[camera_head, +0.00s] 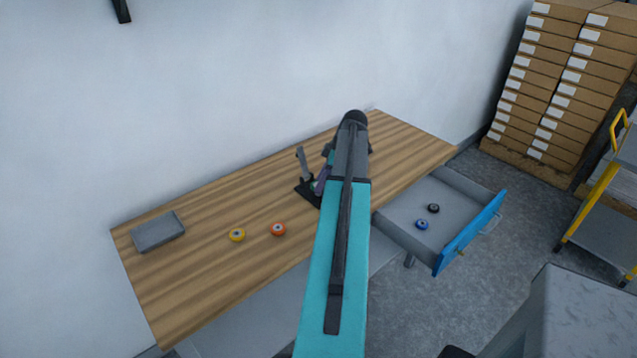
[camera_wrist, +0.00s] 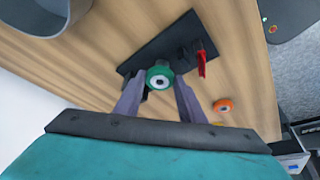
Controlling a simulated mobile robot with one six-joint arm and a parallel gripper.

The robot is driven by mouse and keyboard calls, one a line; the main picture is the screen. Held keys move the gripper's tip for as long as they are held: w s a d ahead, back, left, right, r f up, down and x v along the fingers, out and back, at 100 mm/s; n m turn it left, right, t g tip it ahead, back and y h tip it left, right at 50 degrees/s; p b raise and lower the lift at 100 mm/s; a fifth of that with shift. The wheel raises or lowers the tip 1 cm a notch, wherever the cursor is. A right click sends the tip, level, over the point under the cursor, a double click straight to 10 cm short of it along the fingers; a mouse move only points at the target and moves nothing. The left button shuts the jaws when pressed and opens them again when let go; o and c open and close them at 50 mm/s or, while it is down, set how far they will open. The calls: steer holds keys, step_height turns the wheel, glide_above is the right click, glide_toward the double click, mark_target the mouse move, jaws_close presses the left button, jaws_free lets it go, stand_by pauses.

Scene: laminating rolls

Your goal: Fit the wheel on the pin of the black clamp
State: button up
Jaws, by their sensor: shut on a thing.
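A green wheel (camera_wrist: 159,77) with a pale hub is held between the two fingertips of my gripper (camera_wrist: 160,82) in the wrist view. The black clamp (camera_wrist: 140,60) lies on the table directly behind the wheel, with a red part at its right. In the head view the clamp (camera_head: 302,165) stands near the table's middle, left of my arm, its lever upright. My gripper (camera_head: 322,182) is mostly hidden behind my teal arm there. The clamp's pin is not visible, and I cannot tell whether the wheel touches it.
A yellow wheel (camera_head: 237,235) and an orange wheel (camera_head: 278,229) lie on the wooden table (camera_head: 200,270). A grey box (camera_head: 158,231) sits at its left end.

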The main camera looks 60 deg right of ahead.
steer(key=shift+s+a+f, duration=0.15)
steer(key=shift+f, duration=0.35)
steer(key=shift+c, duration=0.8)
steer(key=shift+f, duration=0.1)
steer(key=o, duration=1.3)
steer(key=shift+d, duration=0.2)
steer(key=shift+r, duration=0.2)
steer(key=shift+r, duration=0.1)
steer(key=shift+b+v, duration=0.5)
steer(key=shift+v, duration=0.7)
steer(key=shift+b+v, duration=1.45)
steer(key=shift+v, duration=4.1)
